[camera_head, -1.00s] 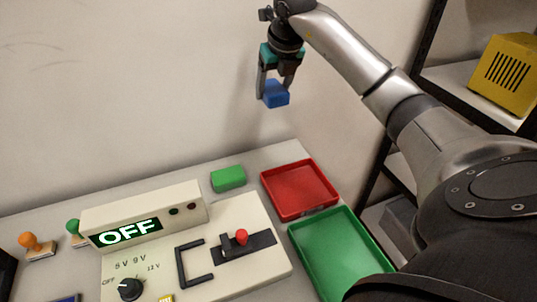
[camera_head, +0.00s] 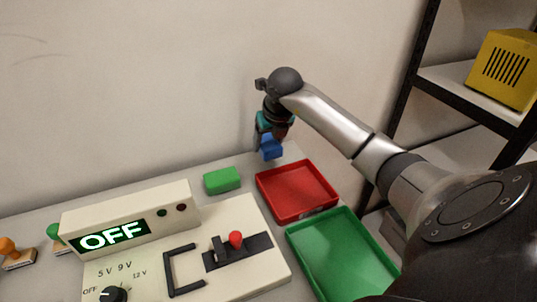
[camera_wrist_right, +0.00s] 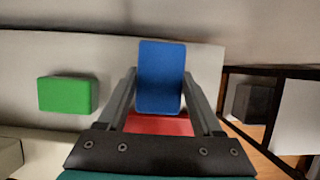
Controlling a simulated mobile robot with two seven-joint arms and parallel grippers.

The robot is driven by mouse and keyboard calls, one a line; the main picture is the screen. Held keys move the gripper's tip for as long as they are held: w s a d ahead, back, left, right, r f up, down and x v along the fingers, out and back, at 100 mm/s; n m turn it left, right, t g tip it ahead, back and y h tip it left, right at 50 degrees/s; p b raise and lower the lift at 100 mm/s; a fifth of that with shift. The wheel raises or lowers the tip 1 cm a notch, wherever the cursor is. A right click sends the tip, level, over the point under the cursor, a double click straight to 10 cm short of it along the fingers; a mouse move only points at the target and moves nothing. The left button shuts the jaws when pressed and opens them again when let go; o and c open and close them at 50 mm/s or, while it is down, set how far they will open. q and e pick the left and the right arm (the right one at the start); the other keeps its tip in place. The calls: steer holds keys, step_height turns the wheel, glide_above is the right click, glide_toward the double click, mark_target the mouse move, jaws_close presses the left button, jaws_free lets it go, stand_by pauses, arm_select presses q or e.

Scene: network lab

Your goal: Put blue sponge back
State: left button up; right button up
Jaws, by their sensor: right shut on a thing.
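The blue sponge (camera_head: 271,149) is held between the fingers of my right gripper (camera_head: 268,140), above the back of the table, behind the red tray (camera_head: 297,217). In the right wrist view the blue sponge (camera_wrist_right: 160,78) sits between the two fingers of the right gripper (camera_wrist_right: 160,100), with part of the red tray (camera_wrist_right: 158,125) showing beyond it. A green sponge (camera_head: 222,180) lies on the table to the left of the red tray; it also shows in the right wrist view (camera_wrist_right: 66,95). My left gripper is not in view.
A green tray (camera_head: 335,225) is in front of the red tray. A power unit with an OFF display (camera_head: 112,235) and a red-knobbed lever (camera_head: 236,239) fills the table's left part. A stamp (camera_head: 16,255) stands far left. A shelf with a yellow box (camera_head: 505,70) is at right.

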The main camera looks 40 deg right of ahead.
step_height(320, 180, down, 3)
steer(key=shift+r+b, duration=0.1)
steer(key=shift+b, duration=0.3)
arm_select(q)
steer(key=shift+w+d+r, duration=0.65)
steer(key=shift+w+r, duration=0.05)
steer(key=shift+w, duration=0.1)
arm_select(e)
steer(key=shift+f, duration=0.4)
steer(key=shift+f, duration=0.1)
steer(key=o, duration=1.3)
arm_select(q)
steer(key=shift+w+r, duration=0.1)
arm_select(e)
steer(key=shift+r, duration=0.2)
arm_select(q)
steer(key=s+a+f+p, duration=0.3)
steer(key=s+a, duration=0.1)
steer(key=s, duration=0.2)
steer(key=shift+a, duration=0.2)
arm_select(e)
steer(key=shift+v, duration=5.95)
